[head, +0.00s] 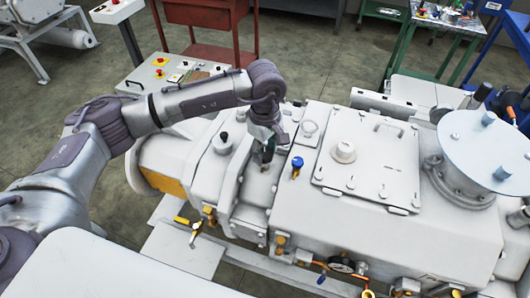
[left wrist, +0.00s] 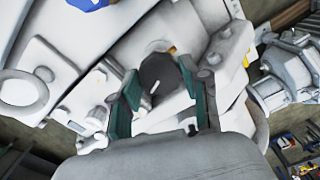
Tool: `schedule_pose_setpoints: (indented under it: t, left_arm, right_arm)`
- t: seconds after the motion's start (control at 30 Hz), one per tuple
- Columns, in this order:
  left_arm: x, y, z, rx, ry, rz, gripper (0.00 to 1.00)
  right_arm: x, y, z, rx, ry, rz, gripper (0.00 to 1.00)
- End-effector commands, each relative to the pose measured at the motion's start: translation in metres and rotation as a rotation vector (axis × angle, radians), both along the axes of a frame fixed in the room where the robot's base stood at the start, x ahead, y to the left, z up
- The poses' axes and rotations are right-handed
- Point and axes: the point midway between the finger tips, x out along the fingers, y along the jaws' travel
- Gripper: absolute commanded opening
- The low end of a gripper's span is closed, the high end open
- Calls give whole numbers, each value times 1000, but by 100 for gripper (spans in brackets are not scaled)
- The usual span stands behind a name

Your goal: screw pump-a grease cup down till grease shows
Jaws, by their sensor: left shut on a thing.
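My left gripper (head: 266,155) reaches down onto the white pump housing (head: 400,235), left of the square cover plate. In the left wrist view its two teal fingers (left wrist: 160,98) stand on either side of a dark, faceted cap (left wrist: 160,72) with a short white mark on top. I take this cap for the grease cup; the gripper is shut on it. In the head view the gripper mostly hides the cap. I cannot make out any grease. My right gripper is in neither view.
A blue-capped fitting (head: 297,164) stands just right of the gripper, and a black knob (head: 222,137) to its left. The cover plate (head: 365,177) carries a white knob. A yellow-handled valve and a gauge (head: 341,264) line the near side.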

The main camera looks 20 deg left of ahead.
Motion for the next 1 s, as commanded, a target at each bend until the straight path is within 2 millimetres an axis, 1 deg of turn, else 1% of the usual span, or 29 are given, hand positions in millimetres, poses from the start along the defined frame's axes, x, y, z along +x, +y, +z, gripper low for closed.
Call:
schedule_pose_setpoints:
  t: [0.4,0.43,0.57,0.87,0.97,1.0]
  left_arm:
    - [1,0,1,-2,-1,-5,11]
    - [1,0,1,-2,-1,-5,49]
    - [0,0,1,-1,-2,-5,71]
    - [0,0,1,0,-1,-5,71]
    - [1,0,7,-1,-3,-5,71]
    - [1,0,12,-2,-4,-5,71]
  right_arm:
    - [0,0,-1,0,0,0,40]
    - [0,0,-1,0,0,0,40]
    - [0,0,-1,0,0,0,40]
    - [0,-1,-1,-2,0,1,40]
    - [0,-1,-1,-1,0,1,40]
    - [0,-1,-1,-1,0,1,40]
